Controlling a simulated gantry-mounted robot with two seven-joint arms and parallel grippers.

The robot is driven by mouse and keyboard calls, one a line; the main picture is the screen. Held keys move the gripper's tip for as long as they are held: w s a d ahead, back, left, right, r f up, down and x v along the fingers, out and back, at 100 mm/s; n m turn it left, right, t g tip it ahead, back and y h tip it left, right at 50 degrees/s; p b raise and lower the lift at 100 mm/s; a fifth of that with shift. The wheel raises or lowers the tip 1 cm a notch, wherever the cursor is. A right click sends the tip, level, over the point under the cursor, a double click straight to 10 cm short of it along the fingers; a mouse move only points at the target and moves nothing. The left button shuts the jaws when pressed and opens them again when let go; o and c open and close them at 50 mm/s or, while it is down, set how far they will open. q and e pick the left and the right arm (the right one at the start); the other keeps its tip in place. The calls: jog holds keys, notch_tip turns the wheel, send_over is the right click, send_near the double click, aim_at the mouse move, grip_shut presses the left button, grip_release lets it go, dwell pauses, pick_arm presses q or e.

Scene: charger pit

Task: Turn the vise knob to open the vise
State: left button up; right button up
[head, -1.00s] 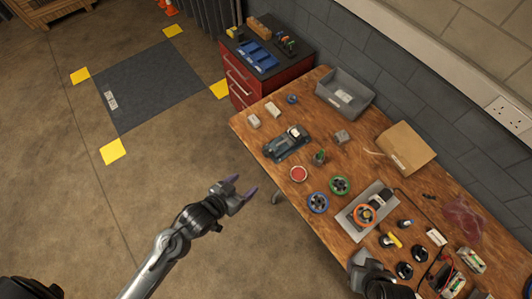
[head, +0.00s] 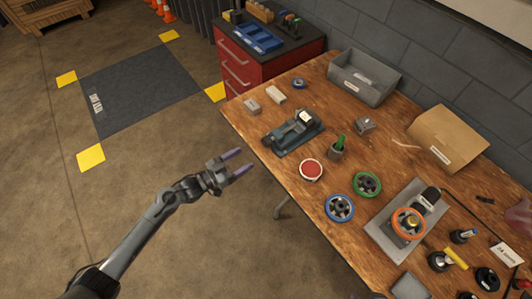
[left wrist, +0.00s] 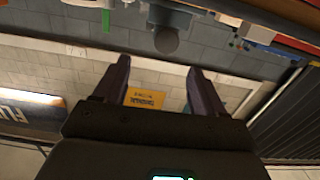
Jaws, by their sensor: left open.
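The vise (head: 293,131), a dark teal-grey body, sits near the table's left edge in the head view. Its knob is too small to make out clearly there. In the left wrist view, a round grey knob-like part (left wrist: 166,40) shows at the top, in front of a grey-blue body that looks like the vise. My left gripper (head: 237,163) is open and empty, off the table's left edge and apart from the vise, its fingers pointing towards the table. Both fingers show apart in the left wrist view (left wrist: 160,85). My right gripper is not in view.
The wooden table (head: 245,125) holds a red round part (head: 311,170), a green pot-like holder (head: 337,149), blue (head: 340,208) and green (head: 367,185) wheels, and an orange wheel (head: 408,223) on a plate. A grey bin (head: 364,76) stands behind.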

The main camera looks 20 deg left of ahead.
aim_at(264, 143)
pick_arm(q)
jog(key=b+x, duration=0.1)
jog(key=x, duration=0.3)
jog(key=b+x, duration=0.1)
jog(key=x, duration=0.3)
jog(key=a+b+x, duration=0.1)
jog(key=x, duration=0.3)
jog(key=shift+w+r+b, duration=0.15)
jog(key=shift+w+b, duration=0.15)
jog(key=shift+b, duration=0.05)
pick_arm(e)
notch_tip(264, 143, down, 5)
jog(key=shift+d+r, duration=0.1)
pick_arm(q)
jog(key=c, duration=1)
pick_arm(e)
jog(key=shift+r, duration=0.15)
